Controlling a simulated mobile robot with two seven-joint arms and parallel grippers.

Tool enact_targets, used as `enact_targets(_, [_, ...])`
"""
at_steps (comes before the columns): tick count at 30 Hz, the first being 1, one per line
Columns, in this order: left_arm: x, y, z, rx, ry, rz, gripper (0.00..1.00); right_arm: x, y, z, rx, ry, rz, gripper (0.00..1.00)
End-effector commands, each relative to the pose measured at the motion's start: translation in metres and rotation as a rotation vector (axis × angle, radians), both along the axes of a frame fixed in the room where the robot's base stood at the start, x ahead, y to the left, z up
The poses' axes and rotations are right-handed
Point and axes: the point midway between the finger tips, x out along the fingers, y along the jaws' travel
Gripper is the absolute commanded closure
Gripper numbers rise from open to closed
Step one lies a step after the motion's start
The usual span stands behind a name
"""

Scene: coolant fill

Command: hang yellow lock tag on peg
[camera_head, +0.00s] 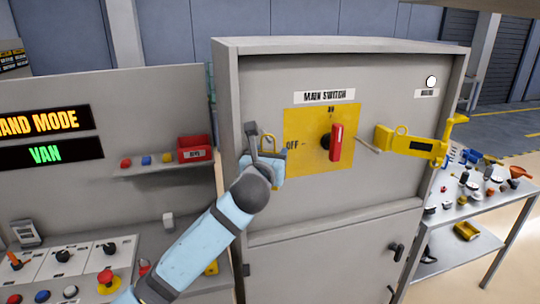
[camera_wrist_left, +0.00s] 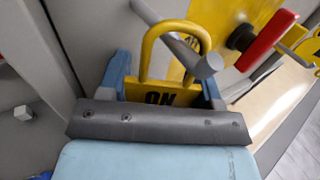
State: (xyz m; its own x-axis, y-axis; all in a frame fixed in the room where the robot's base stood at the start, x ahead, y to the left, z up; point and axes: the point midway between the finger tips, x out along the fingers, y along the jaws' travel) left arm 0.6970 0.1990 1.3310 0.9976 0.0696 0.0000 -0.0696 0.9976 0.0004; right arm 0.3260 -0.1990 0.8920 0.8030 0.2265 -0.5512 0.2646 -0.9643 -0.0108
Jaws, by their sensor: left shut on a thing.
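The yellow lock tag (camera_wrist_left: 165,95) has a looped shackle and dark lettering on its body. My left gripper (camera_head: 265,155) is shut on the tag's body, with the shackle standing up above the fingers; the tag shows partly in the head view (camera_head: 270,141). A grey round peg (camera_wrist_left: 178,38) sticks out of the cabinet face and shows in the head view (camera_head: 251,130) just at the gripper. In the left wrist view the peg crosses the shackle opening, its end over the shackle's right leg. I cannot tell whether it passes through the loop or in front. My right gripper is out of view.
A red switch handle (camera_head: 335,142) on a yellow plate (camera_head: 304,148) is right of the gripper. A yellow hasp (camera_head: 410,145) juts from the cabinet further right. A control panel with a red bin (camera_head: 195,149) on its shelf stands at left. A cluttered table is at right.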

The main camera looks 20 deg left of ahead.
Motion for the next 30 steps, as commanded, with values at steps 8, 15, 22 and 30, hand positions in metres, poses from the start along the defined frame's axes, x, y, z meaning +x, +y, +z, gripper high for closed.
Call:
enact_targets(8, [0.0,0.001,0.0,0.0,0.001,0.002,0.12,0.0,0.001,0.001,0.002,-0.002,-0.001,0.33])
enact_targets(15, [0.0,0.002,0.0,0.001,0.0,0.004,0.12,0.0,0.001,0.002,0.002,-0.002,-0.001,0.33])
enact_targets(22, [-0.001,0.003,0.001,0.002,-0.001,0.006,0.12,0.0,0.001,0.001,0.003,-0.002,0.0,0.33])
enact_targets(30, [-0.043,-0.003,-0.002,0.002,-0.002,0.0,0.12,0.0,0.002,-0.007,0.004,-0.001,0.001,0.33])
